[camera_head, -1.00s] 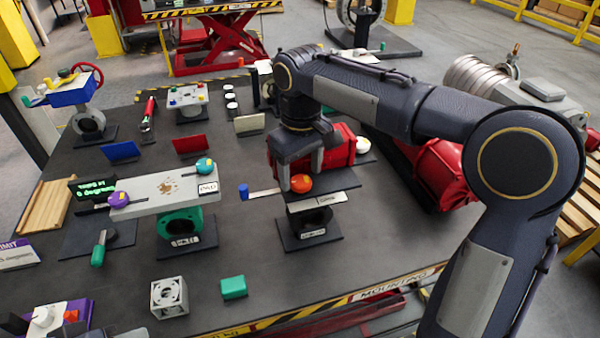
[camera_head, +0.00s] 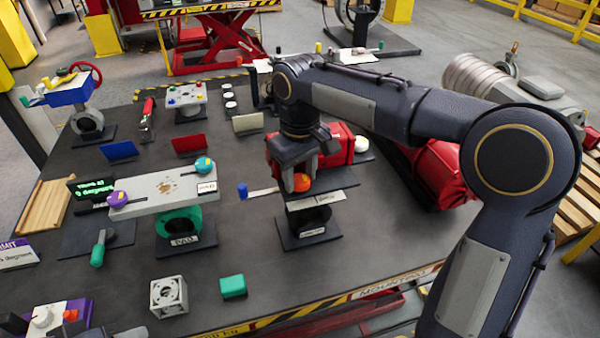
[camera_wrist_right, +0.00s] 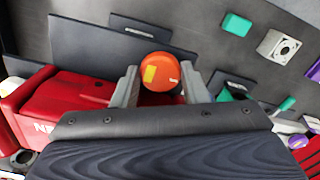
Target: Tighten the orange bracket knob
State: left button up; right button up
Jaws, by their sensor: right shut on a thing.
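The orange knob (camera_head: 302,182) sits on the black bracket plate (camera_head: 335,192) above a black valve body, in front of the red actuator (camera_head: 338,148). My right gripper (camera_head: 294,180) comes down over the knob from above. In the right wrist view, the orange knob (camera_wrist_right: 160,74) has a yellow patch and lies between the two grey fingers of my right gripper (camera_wrist_right: 160,88), which are shut on it. My left gripper is not in view.
A grey bracket plate (camera_head: 165,188) with purple and teal knobs stands to the left on a green valve. A blue-tipped lever (camera_head: 243,191) sticks out left of the black bracket. A teal block (camera_head: 233,286) and a grey cube (camera_head: 168,296) lie at the front. Bare table lies between.

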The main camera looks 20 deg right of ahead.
jog(key=shift+m, duration=0.4)
jog(key=m+p, duration=0.1)
jog(key=m, duration=0.3)
jog(key=shift+m, duration=0.4)
jog(key=m, duration=0.5)
jog(key=shift+m, duration=0.7)
jog(key=o, duration=1)
